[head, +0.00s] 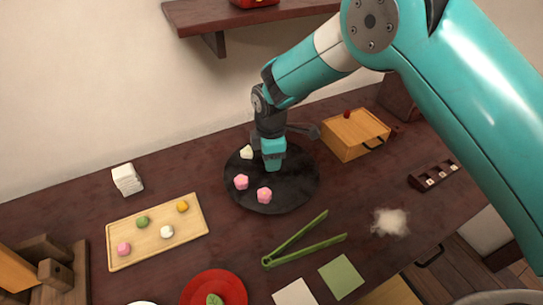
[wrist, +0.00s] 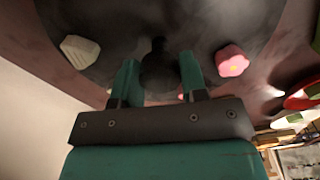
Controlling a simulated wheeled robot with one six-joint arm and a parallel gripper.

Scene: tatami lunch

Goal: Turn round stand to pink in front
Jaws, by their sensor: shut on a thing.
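The round stand (head: 298,186) is a dark disc on the table near the wall. Two pink flower-shaped sweets (head: 264,195) sit on its front part, one nearer the front edge and one to the left (head: 241,182). A white sweet (head: 246,152) sits at its back left. My gripper (head: 272,166) points down at the middle of the stand. In the wrist view, its fingers (wrist: 159,70) are on both sides of a dark central knob (wrist: 157,75), shut on it. That view also shows the white sweet (wrist: 80,52) and a pink one (wrist: 232,62).
A wooden tray (head: 185,233) with several sweets lies front left. Green tongs (head: 300,243) lie in front of the stand, near a red plate (head: 230,291) and a green napkin (head: 341,277). A wooden box (head: 350,138) stands close on the right. A shelf (head: 240,20) hangs above.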

